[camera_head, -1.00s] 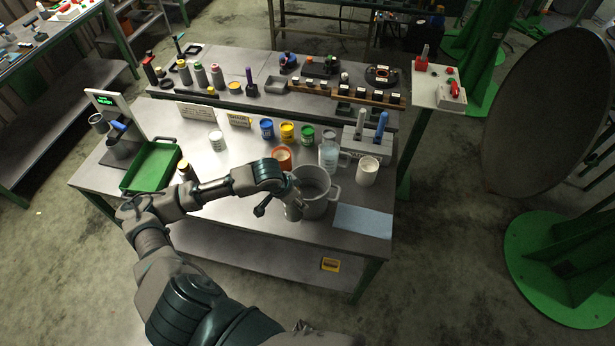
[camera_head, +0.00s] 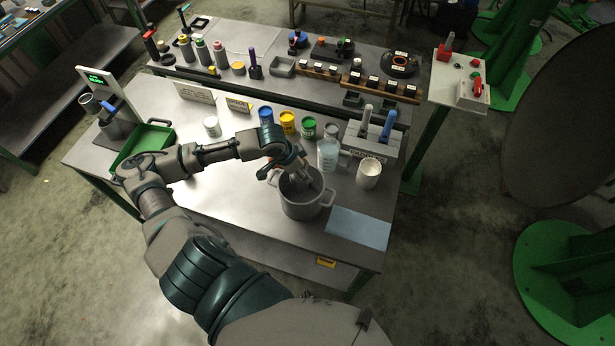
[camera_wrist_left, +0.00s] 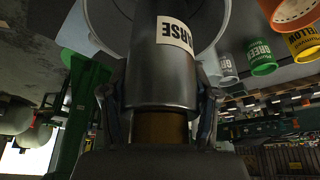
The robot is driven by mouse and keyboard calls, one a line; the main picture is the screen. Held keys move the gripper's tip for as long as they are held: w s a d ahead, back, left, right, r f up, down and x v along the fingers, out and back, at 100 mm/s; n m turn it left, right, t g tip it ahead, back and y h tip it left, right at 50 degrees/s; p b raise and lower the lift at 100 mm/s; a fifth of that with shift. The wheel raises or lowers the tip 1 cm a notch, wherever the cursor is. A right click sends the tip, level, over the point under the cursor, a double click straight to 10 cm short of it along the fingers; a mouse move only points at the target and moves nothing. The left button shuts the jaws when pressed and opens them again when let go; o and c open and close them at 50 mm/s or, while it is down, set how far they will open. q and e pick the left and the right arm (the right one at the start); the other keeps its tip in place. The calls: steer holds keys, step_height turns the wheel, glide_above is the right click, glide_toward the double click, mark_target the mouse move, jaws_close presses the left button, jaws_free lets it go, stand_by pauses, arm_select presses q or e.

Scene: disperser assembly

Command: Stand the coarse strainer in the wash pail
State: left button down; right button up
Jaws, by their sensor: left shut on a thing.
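The coarse strainer (camera_wrist_left: 165,65) is a grey metal cylinder with a white label, of which "ARSE" is readable in the left wrist view. My left gripper (camera_head: 298,163) is shut on its narrower end; the gripper's fingers flank it in the left wrist view (camera_wrist_left: 160,115). The wash pail (camera_head: 302,210) is a grey two-handled pot near the table's front edge. The strainer is tilted over the pail's mouth, and its lower part appears within the rim. I cannot tell whether it touches the pail's bottom. The pail's rim (camera_wrist_left: 98,30) also shows behind the strainer. My right gripper is not in view.
A blue cloth (camera_head: 358,228) lies right of the pail. A white cup (camera_head: 368,174), a clear jug (camera_head: 328,155) and a grey holder with handled tools (camera_head: 370,145) stand behind. Several paint cans, including a green one (camera_head: 309,128), line the back. A green tray (camera_head: 140,146) lies left.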

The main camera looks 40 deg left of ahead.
mark_target(304, 190)
arm_select(q)
steer(key=shift+w+f+b, duration=0.1)
steer(key=shift+f+b, duration=0.3)
steer(key=shift+f, duration=0.25)
steer(key=shift+d+f, duration=0.1)
steer(key=shift+f, duration=0.1)
steer(key=shift+d+f+b, duration=0.15)
steer(key=shift+f+b, duration=0.05)
steer(key=shift+b, duration=0.3)
steer(key=f, duration=0.5)
steer(key=shift+d+f, duration=0.1)
steer(key=shift+d, duration=0.1)
steer(key=shift+a+f, duration=0.1)
steer(key=shift+f, duration=0.55)
step_height(304, 190, down, 4)
steer(key=shift+a+r, duration=0.15)
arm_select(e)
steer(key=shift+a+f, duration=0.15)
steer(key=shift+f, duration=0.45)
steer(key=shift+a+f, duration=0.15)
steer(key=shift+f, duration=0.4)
arm_select(q)
steer(key=shift+c, duration=1.4)
jaws_free()
steer(key=shift+d, duration=0.2)
